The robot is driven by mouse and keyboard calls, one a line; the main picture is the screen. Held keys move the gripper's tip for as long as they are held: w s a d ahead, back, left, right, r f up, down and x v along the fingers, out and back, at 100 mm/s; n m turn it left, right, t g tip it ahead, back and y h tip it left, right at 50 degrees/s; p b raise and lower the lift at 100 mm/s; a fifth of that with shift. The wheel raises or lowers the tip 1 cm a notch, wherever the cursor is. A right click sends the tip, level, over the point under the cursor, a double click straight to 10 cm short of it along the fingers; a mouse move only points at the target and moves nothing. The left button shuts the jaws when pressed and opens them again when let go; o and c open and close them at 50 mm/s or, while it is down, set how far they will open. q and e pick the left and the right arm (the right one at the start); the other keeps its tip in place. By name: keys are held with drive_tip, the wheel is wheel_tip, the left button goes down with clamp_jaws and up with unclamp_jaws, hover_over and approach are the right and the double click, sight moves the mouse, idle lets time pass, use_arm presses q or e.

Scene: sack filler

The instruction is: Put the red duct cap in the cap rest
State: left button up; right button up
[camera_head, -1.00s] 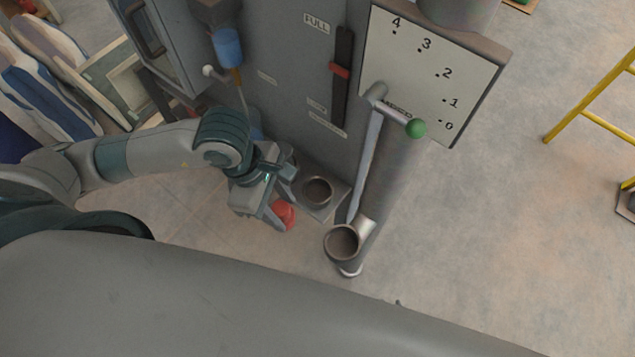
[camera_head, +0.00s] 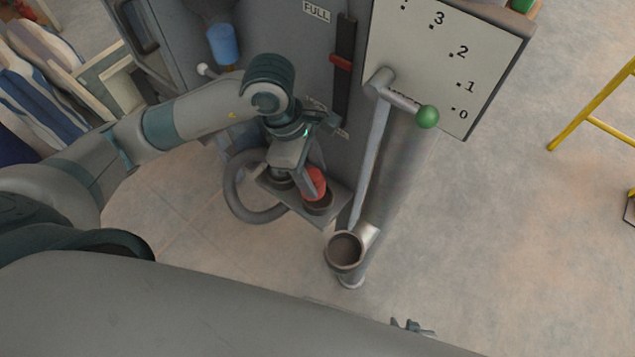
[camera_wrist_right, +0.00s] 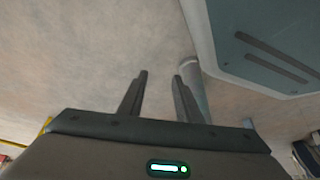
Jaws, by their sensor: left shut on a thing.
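The red duct cap (camera_head: 316,180) is in the jaws of my left gripper (camera_head: 309,187), which is shut on it in the head view. It is right above a dark round cup (camera_head: 318,206), which looks like the cap rest, on a small grey shelf at the machine's front. The cap overlaps the cup's mouth in the picture; I cannot tell whether they touch. My right gripper (camera_wrist_right: 159,82) is open and empty in the right wrist view, with bare floor behind its fingers.
An open-ended metal duct (camera_head: 345,250) stands just right of the shelf. A lever with a green knob (camera_head: 427,117) sticks out before the numbered scale board (camera_head: 450,60). A yellow frame (camera_head: 590,115) stands far right over clear floor.

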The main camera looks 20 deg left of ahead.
sight(316, 179)
use_arm(q)
drive_tip(key=shift+w+d+f, duration=0.1)
drive_tip(key=shift+w+f, duration=0.15)
drive_tip(key=shift+f, duration=0.55)
drive_tip(key=shift+w+d+f, duration=0.1)
drive_tip(key=shift+w+f, duration=0.15)
drive_tip(key=shift+f, duration=0.55)
use_arm(e)
drive_tip(key=shift+w+a+r+t, duration=0.3)
drive_tip(key=shift+w+a, duration=0.05)
drive_tip(key=shift+a, duration=0.1)
use_arm(q)
drive_tip(key=shift+f+p, duration=0.7)
drive_tip(key=shift+f, duration=0.9)
drive_tip(key=shift+w+f, duration=0.1)
drive_tip(key=shift+f, duration=0.05)
drive_tip(key=shift+w+f, duration=0.1)
drive_tip(key=shift+f, duration=0.1)
use_arm(e)
drive_tip(key=shift+w+a+r+t+y, duration=0.3)
drive_tip(key=shift+w+a+r+t, duration=0.15)
drive_tip(key=shift+a+t, duration=0.1)
use_arm(q)
drive_tip(key=shift+f, duration=0.1)
use_arm(e)
drive_tip(key=shift+f, duration=0.1)
